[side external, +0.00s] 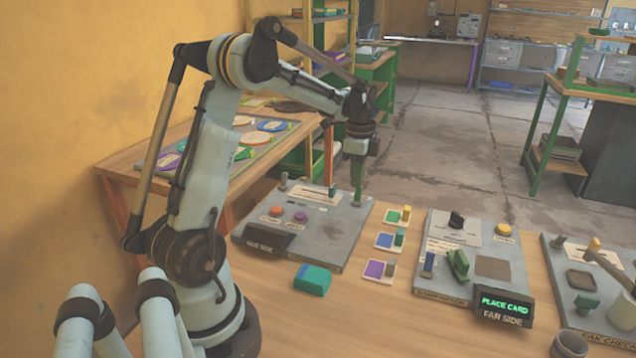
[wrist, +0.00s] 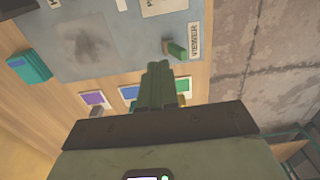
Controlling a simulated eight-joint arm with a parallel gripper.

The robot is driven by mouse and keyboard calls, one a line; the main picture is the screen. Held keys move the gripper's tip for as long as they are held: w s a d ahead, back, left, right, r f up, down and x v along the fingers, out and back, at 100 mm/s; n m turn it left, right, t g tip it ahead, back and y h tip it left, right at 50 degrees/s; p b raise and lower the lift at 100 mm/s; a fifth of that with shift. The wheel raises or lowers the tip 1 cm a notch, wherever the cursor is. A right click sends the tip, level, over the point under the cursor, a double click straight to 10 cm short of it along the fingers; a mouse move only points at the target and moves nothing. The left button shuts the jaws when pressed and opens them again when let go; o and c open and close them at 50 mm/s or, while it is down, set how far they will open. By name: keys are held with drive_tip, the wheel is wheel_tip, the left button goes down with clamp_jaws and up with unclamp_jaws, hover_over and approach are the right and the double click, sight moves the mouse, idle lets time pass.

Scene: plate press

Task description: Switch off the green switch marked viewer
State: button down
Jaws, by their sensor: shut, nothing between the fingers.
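The green switch (wrist: 176,49) stands on the grey panel (wrist: 120,40), beside a white label reading VIEWER (wrist: 195,40). It is a small green lever on a round grey base, leaning toward the lower right in the wrist view. My gripper (wrist: 156,68) is shut and empty, its green fingers just below and left of the switch in that view. In the side view my gripper (side external: 357,188) points straight down over the panel's far right corner. There the fingers largely cover the switch, and I cannot tell whether they touch it.
The panel also carries an orange button (side external: 276,211), a purple button (side external: 300,216) and a dark patch (side external: 331,230). Cards with coloured blocks lie to its right, such as the purple card (side external: 376,270). A teal block (side external: 312,279) lies in front. A second panel (side external: 440,275) stands further right.

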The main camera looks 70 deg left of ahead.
drive_tip(key=shift+s+d+r, duration=0.15)
drive_tip(key=shift+r, duration=0.8)
drive_tip(key=shift+s+d+r, duration=0.1)
drive_tip(key=shift+r, duration=0.85)
drive_tip(key=s+d+n+t, duration=0.3)
drive_tip(key=s+d+n, duration=0.1)
drive_tip(key=d, duration=0.7)
drive_tip(key=s+d+r+n+t, duration=0.1)
drive_tip(key=s+d+n+t, duration=0.3)
drive_tip(key=d, duration=0.8)
drive_tip(key=shift+s+r+n, duration=0.25)
drive_tip(key=shift+s+n, duration=0.25)
drive_tip(key=shift+s, duration=0.2)
